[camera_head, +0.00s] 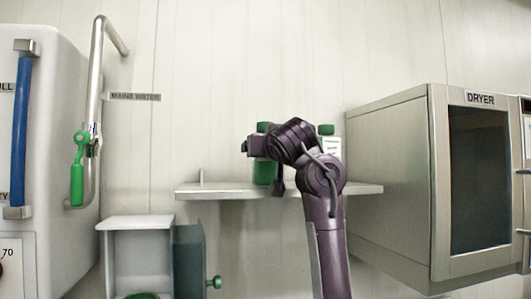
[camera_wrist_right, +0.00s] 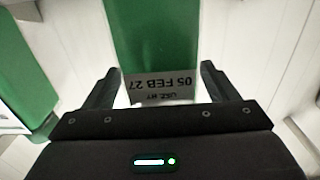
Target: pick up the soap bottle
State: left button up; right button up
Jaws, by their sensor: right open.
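Two green-capped bottles stand upright on a wall shelf in the head view. The left one is a green bottle (camera_head: 264,172), partly hidden by my right arm. The right one is a bottle with a white label (camera_head: 331,147), also partly hidden. Which of them is the soap bottle I cannot read. In the wrist view a green bottle (camera_wrist_right: 155,38) with an upside-down date label, "05 FEB 27", lies between the fingers of my right gripper (camera_wrist_right: 160,72). The fingers are open, one on each side, with visible gaps. My left gripper is not in view.
The shelf (camera_head: 225,191) has bare room at its left end. A steel dryer (camera_head: 390,170) stands close to its right end. An open box (camera_head: 138,223) with a dark door (camera_head: 189,262) is below left. A pipe with a green-handled valve (camera_head: 77,185) stands at left.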

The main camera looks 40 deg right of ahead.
jog(key=shift+s+a, duration=0.1)
jog(key=shift+a, duration=0.05)
jog(key=shift+c, duration=1)
jog(key=c, duration=1.2)
jog(key=shift+r, duration=0.2)
